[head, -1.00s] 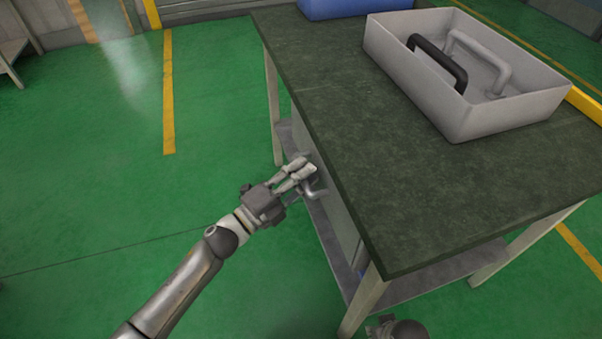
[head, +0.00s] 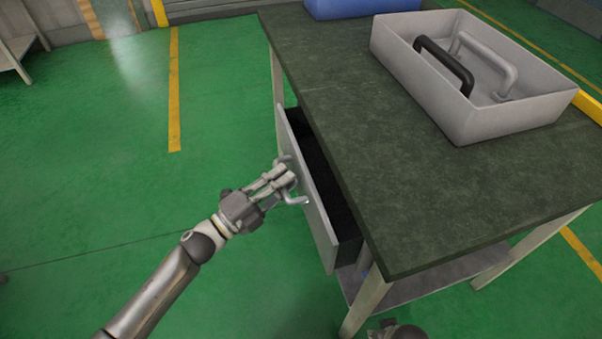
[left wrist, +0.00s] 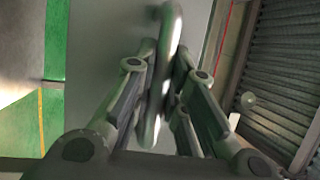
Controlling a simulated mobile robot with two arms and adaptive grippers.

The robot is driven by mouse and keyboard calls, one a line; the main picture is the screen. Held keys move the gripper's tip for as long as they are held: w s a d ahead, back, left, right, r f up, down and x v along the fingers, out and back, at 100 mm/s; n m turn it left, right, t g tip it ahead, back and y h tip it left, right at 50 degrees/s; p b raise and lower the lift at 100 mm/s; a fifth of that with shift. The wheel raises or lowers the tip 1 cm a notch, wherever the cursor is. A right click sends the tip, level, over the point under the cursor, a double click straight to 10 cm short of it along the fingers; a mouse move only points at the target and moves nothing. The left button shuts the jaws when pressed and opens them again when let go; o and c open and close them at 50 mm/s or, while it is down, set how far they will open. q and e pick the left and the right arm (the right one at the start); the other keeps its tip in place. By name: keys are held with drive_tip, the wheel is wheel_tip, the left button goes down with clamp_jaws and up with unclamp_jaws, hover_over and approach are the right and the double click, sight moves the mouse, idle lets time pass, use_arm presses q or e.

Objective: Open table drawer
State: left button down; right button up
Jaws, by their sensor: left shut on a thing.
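The table drawer (head: 311,200) is pulled partly out from under the dark green tabletop (head: 420,190), and a strip of its dark inside shows in the head view. Its grey front carries a metal bar handle (head: 295,200). My left gripper (head: 286,177) is at the drawer front and shut on the handle. In the left wrist view the handle (left wrist: 165,70) runs between the fingers of my left gripper (left wrist: 160,100), with the flat drawer front (left wrist: 100,60) behind it.
A grey open tray (head: 480,125) with a black and a light grey handle stands on the tabletop. A blue box (head: 360,8) stands at its far edge. A lower shelf (head: 430,280) lies under the table. The green floor (head: 100,200) left of the drawer is clear.

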use_arm(q)
drive_tip(key=s+a, duration=0.2)
drive_tip(key=a, duration=0.6)
drive_tip(key=s+a, duration=0.3)
drive_tip(key=a, duration=0.5)
use_arm(e)
drive_tip(key=shift+w+a+r, duration=0.1)
use_arm(q)
drive_tip(key=shift+s, duration=0.1)
drive_tip(key=c, duration=1.7)
unclamp_jaws()
drive_tip(key=v, duration=1.2)
drive_tip(key=shift+f, duration=0.1)
